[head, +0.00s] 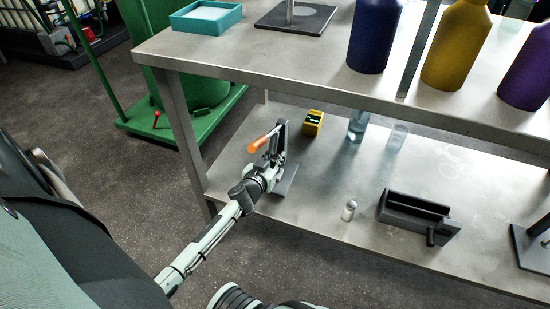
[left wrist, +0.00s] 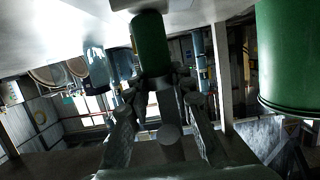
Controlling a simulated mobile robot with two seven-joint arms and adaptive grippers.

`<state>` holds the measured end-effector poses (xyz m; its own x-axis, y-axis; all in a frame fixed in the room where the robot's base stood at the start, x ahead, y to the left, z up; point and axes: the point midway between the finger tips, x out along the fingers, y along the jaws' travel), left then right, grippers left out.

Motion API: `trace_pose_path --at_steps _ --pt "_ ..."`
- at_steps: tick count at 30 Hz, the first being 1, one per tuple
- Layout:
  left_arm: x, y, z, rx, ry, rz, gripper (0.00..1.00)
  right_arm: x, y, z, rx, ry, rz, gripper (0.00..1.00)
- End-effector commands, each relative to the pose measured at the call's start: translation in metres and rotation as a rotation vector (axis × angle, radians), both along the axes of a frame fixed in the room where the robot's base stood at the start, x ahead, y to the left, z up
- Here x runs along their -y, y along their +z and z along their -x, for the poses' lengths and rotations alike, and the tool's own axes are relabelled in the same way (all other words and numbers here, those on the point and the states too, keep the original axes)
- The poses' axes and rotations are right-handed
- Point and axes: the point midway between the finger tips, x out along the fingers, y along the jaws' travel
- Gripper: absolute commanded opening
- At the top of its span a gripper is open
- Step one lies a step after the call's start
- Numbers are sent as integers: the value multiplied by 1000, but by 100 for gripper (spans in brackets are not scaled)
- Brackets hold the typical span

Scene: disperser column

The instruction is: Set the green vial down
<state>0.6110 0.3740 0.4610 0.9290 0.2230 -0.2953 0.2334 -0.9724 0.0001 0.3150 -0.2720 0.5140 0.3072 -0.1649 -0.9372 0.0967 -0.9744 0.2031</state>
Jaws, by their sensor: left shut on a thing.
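The green vial (left wrist: 150,45) shows in the left wrist view, between the fingertips of my left gripper (left wrist: 153,80). The gripper is shut on it. The vial's far end meets a dark-edged part at the top of that view; I cannot tell whether they touch. In the head view my left gripper (head: 272,165) is over the left end of the lower shelf (head: 330,200), beside a dark upright stand (head: 288,182) with a flat base. I cannot make out the vial there. An orange rod-like part (head: 263,139) sticks out left of the gripper. My right gripper is not in view.
A yellow block (head: 313,122), clear glass vessels (head: 357,126), a small clear vial (head: 349,210) and a dark open box (head: 415,215) stand on the lower shelf. Bare shelf lies between the stand and small vial.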

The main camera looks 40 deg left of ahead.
Motion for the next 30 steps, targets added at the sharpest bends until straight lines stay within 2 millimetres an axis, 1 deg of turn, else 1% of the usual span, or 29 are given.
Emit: trace_pose_path --at_steps 4,10,11,15,16,24,27,28,30 --pt "0 0 0 0 0 0 0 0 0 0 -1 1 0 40" --pt "0 -4 0 0 0 1 0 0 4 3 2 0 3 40" --pt "0 -4 0 0 0 1 24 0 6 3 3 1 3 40" --pt "0 -3 0 0 0 1 41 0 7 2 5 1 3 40" --pt "0 -3 0 0 0 1 43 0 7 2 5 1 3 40" --pt "0 -2 0 0 0 0 43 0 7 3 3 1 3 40" --pt "0 1 0 0 0 0 43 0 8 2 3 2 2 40" --pt "0 3 1 0 0 -1 43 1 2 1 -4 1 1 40" --pt "3 4 13 -2 -1 2 43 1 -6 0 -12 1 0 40"
